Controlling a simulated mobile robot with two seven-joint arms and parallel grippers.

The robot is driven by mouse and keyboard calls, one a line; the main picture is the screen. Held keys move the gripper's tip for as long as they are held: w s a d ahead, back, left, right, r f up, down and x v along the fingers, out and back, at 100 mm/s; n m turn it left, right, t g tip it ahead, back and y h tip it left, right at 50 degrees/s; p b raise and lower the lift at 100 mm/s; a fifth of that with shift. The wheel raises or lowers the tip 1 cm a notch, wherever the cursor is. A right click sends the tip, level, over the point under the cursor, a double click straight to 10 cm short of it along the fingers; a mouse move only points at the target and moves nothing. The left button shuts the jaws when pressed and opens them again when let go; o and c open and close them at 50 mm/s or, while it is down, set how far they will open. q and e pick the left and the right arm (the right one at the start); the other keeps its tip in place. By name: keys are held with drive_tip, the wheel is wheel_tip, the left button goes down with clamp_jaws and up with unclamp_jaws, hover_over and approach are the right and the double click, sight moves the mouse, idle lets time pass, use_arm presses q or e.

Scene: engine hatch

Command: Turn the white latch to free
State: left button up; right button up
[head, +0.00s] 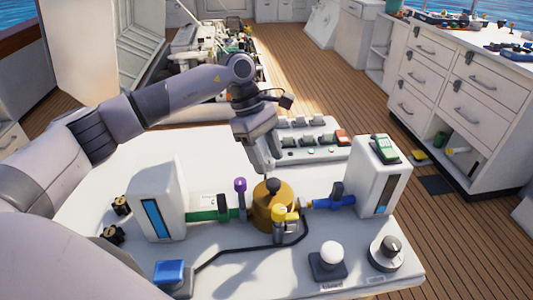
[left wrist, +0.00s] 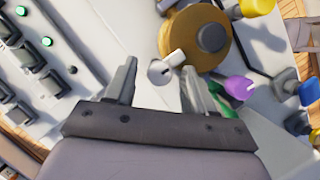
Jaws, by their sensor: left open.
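The white latch (left wrist: 161,71) shows in the left wrist view as a small pale knob-like piece beside the brass cylinder (left wrist: 196,38). In the head view I cannot make the latch out; it seems hidden behind the brass cylinder (head: 268,212) and my gripper. My left gripper (head: 269,163) points down just behind the cylinder. In the left wrist view its two fingers (left wrist: 158,82) are apart, with the latch between or just beyond their tips. I cannot tell whether they touch it. My right gripper is not in view.
A purple-topped valve (head: 240,186) and a yellow valve (head: 285,214) stand close to the cylinder. White boxes flank the pipe, left (head: 157,203) and right (head: 381,173). A button panel (head: 308,140) lies behind. A white ball knob (head: 331,252) and a dark dial (head: 387,251) are in front.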

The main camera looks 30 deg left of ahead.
use_arm(q)
drive_tip(key=shift+c, duration=0.3)
clamp_jaws()
